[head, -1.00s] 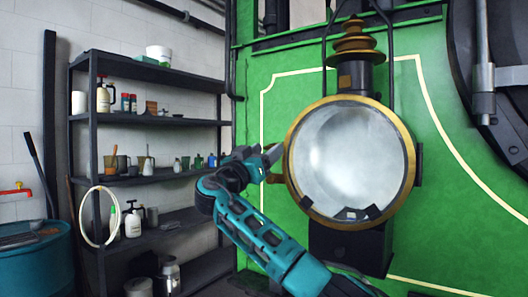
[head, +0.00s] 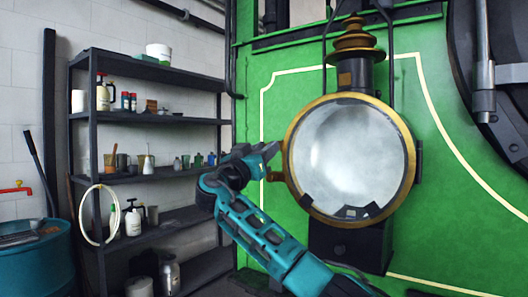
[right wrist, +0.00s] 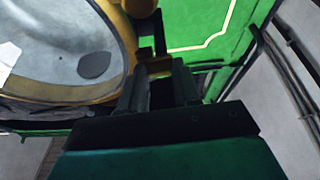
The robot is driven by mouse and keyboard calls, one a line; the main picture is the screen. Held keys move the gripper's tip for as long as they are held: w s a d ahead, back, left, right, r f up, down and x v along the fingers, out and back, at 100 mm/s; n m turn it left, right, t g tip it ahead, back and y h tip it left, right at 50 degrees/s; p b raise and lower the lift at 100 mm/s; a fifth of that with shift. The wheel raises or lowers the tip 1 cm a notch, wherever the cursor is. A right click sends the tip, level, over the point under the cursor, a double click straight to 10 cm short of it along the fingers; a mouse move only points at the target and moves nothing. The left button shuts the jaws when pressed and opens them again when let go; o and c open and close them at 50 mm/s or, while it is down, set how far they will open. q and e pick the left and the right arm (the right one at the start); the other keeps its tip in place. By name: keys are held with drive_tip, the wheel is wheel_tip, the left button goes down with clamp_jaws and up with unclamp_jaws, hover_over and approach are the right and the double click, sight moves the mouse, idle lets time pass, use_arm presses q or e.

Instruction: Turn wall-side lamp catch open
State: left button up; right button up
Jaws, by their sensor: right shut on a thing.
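The round lamp (head: 350,160) has a brass rim and a pale glass front and hangs on the green panel. A small brass piece, seemingly the wall-side catch (head: 276,176), sticks out from the rim's left side. My right gripper (head: 275,150) is at that left edge, just above this piece in the head view. In the right wrist view my two fingers (right wrist: 160,88) close around a small brownish part (right wrist: 158,66) beside the brass rim. The grip itself is dark and partly hidden by the fingers. The left gripper is not in view.
A dark shelf rack (head: 150,120) with bottles and cups stands at the left wall. A blue drum (head: 40,262) stands at the lower left. The green panel (head: 460,235) is close behind the lamp. A dark pipe (head: 233,60) runs down the panel's left edge.

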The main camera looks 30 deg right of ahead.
drive_tip(key=shift+s+r+n+t+y, duration=0.15)
drive_tip(key=shift+n+t+y, duration=0.8)
drive_tip(key=shift+n, duration=2.65)
drive_tip(key=shift+r+n+t+y, duration=0.25)
drive_tip(key=shift+n+y, duration=1.35)
drive_tip(key=shift+n, duration=2)
drive_tip(key=shift+s+r+n+t+y, duration=0.15)
drive_tip(key=shift+n+t+y, duration=0.8)
drive_tip(key=shift+n, duration=2.65)
drive_tip(key=shift+w+g+y, duration=0.1)
drive_tip(key=shift+g+y, duration=0.2)
drive_tip(key=shift+g, duration=0.05)
drive_tip(key=o, duration=1.1)
drive_tip(key=shift+d+r, duration=0.1)
drive_tip(key=shift+c, duration=0.2)
drive_tip(key=b+v, duration=0.1)
drive_tip(key=v, duration=1.2)
drive_tip(key=shift+b, duration=0.4)
